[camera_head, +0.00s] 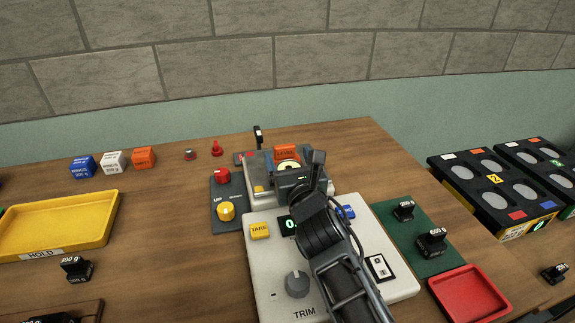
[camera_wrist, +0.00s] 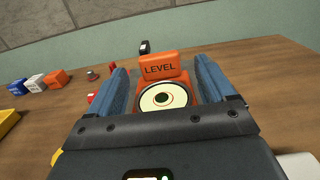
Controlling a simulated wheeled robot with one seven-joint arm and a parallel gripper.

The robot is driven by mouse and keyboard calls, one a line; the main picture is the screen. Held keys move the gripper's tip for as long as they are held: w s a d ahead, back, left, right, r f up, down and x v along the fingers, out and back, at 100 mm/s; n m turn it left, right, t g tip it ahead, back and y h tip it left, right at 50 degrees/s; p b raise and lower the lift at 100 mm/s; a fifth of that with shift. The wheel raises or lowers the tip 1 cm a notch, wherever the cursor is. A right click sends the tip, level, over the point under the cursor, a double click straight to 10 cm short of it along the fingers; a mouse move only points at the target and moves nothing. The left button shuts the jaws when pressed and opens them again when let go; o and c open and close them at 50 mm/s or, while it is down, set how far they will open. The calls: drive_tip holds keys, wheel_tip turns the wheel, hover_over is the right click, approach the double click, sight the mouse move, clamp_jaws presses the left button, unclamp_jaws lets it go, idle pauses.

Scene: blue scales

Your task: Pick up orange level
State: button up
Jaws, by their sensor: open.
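The orange level (camera_wrist: 160,67) is an orange block marked LEVEL with a round pale bubble dial in front of it. In the wrist view it lies between my gripper's two blue-padded fingers (camera_wrist: 162,85), which are spread with a finger on each side. I cannot tell whether either finger touches it. In the head view the level (camera_head: 286,152) sits on a grey device behind the white scale, and my gripper (camera_head: 304,178) is just in front of it, partly hiding the dial and the scale.
A white scale (camera_head: 262,285) with a yellow TARE button and TRIM knob lies under my arm. A control box (camera_head: 229,205) with red and yellow knobs is to the left. A small black post (camera_head: 258,136) stands behind. A green mat (camera_head: 420,262) with black weights is to the right.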

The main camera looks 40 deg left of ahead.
sight(289, 164)
drive_tip(key=shift+x, duration=0.8)
drive_tip(key=shift+c, duration=0.3)
drive_tip(key=c, duration=1.2)
drive_tip(key=shift+r, duration=0.1)
drive_tip(key=shift+r, duration=0.6)
wheel_tip(289, 164, up, 3)
drive_tip(key=shift+w+r, duration=0.1)
drive_tip(key=s+d+r, duration=0.1)
drive_tip(key=d+r, duration=0.5)
drive_tip(key=d, duration=0.5)
drive_tip(key=shift+s+d+r, duration=0.2)
drive_tip(key=shift+s+d, duration=0.1)
drive_tip(key=shift+s, duration=0.05)
